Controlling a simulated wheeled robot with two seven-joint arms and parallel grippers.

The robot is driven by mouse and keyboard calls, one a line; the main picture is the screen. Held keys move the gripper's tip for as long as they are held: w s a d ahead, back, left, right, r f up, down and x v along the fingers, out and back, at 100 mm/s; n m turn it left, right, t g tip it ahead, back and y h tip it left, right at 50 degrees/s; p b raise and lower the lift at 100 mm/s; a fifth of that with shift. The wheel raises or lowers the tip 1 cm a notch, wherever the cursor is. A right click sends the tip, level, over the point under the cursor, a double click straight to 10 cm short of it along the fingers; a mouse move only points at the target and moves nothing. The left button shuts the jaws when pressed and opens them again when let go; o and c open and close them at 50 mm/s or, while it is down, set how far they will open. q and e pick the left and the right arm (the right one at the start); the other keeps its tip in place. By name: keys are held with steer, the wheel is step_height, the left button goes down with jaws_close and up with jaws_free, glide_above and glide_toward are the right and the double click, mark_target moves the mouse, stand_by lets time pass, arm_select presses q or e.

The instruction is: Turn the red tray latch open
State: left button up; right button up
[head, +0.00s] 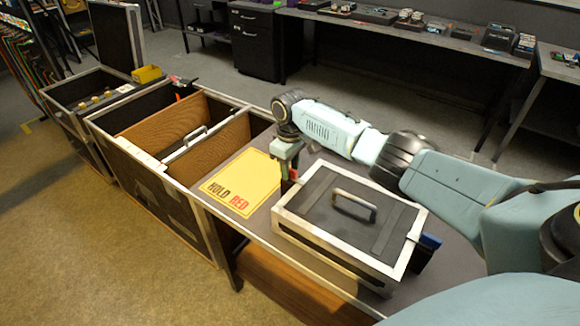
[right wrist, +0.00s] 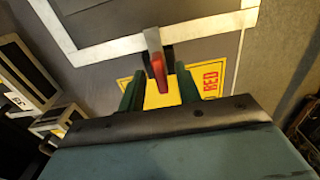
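The red tray latch (right wrist: 158,68) is a small red lever on a metal bracket at the edge of a dark, silver-framed case (head: 315,256). In the head view only a bit of its red (head: 294,174) shows beside my gripper. My right gripper (head: 287,172) points down at the case's far left edge. In the right wrist view its two green fingers (right wrist: 158,92) are apart, with the latch's red end between or just ahead of them. A gap shows on each side of the latch. Whether a finger touches it cannot be told. My left gripper is out of view.
A yellow sign reading "HOLD RED" (head: 240,184) lies left of the case. Open bins with brown dividers (head: 165,130) stand at left. A bench (head: 440,38) runs along the back.

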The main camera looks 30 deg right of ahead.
steer(key=shift+c, duration=1.2)
jaws_close()
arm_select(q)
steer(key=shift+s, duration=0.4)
